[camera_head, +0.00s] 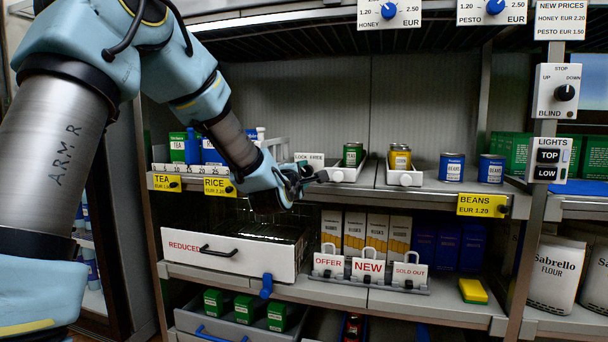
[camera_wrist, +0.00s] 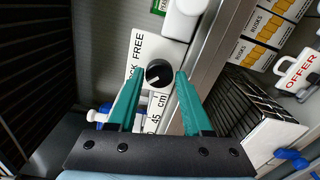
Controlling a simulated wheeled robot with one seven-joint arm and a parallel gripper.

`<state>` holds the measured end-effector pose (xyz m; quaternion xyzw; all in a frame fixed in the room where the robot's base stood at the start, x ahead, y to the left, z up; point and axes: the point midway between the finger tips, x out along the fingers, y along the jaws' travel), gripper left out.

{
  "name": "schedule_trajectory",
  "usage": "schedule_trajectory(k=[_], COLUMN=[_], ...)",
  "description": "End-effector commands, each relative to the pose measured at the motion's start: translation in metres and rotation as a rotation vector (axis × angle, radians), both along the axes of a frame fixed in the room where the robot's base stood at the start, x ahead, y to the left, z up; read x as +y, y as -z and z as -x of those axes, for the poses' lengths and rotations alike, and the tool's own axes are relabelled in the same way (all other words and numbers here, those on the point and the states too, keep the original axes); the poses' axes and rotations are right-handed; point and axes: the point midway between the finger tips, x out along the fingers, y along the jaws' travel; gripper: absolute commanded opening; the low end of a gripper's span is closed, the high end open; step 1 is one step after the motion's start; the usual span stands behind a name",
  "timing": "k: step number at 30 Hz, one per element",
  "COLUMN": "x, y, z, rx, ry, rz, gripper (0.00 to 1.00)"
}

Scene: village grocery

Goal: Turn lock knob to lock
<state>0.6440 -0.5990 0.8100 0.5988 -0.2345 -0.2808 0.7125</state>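The lock knob (camera_wrist: 159,74) is a round black knob on a white plate (camera_wrist: 138,48) marked with FREE and part of another word, which my finger partly covers in the wrist view. A pale mark shows on the knob, but I cannot tell surely which word it points to. My gripper (camera_wrist: 160,80) is open, with one teal finger on each side of the knob. A gap shows on each side, and I cannot judge the depth. In the head view the LOCK FREE plate (camera_head: 309,157) shows just above my gripper (camera_head: 306,181), which hides the knob.
A white tray with a green can (camera_head: 353,154) stands right of the plate. A ruler strip (camera_head: 190,170) and tea boxes are on the left. The REDUCED drawer (camera_head: 235,254) and the OFFER sign (camera_head: 328,263) are below. The shelf edge runs close beside my gripper.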

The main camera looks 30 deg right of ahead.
Motion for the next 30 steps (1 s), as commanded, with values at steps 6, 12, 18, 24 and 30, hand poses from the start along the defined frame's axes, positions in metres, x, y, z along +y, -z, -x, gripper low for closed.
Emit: schedule_trajectory(k=[6, 12, 18, 24, 30], x=[0.000, 0.000, 0.010, 0.036, 0.060], y=[0.000, -0.001, -0.002, -0.002, -0.002], z=[0.000, 0.000, 0.010, 0.039, 0.065], rx=[-0.002, -0.003, -0.004, -0.004, -0.004], ry=[0.001, 0.001, 0.001, 0.001, 0.001], rz=[0.000, 0.000, -0.001, -0.002, -0.002], gripper=[0.74, 0.74, 0.74, 0.74, 0.74])
